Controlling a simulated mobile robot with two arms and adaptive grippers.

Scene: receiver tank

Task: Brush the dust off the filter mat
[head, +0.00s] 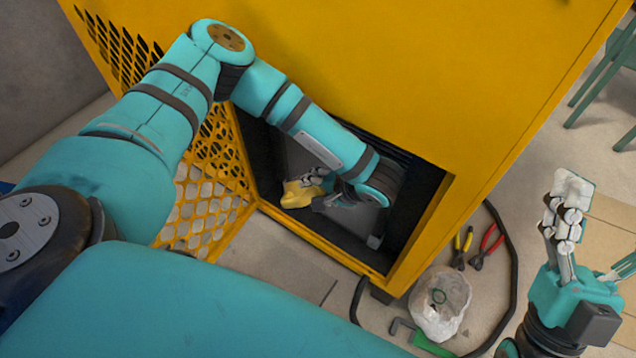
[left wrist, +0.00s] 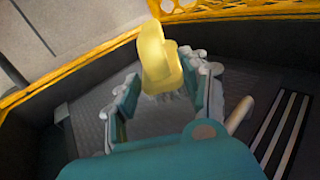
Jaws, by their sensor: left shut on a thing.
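My left gripper (head: 322,190) is inside the opening of the yellow cabinet. It is shut on a yellow brush (head: 297,195). In the left wrist view the brush (left wrist: 157,58) stands up between the fingers (left wrist: 160,88), with pale bristle-like strands low between them. A grey textured panel, which looks like the filter mat (left wrist: 92,118), lies behind and below the fingers. The arm hides much of this mat (head: 297,157) in the head view. I cannot tell whether the brush touches it. My right gripper (head: 598,222) is open and empty outside the cabinet, at the right edge.
The yellow cabinet (head: 400,70) frames the opening on all sides. Its perforated door (head: 205,200) stands open on the left. On the floor are a clear bag (head: 440,300), yellow-handled pliers (head: 462,247), red-handled pliers (head: 487,247) and a black hose (head: 512,270). A green chair (head: 605,75) stands far right.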

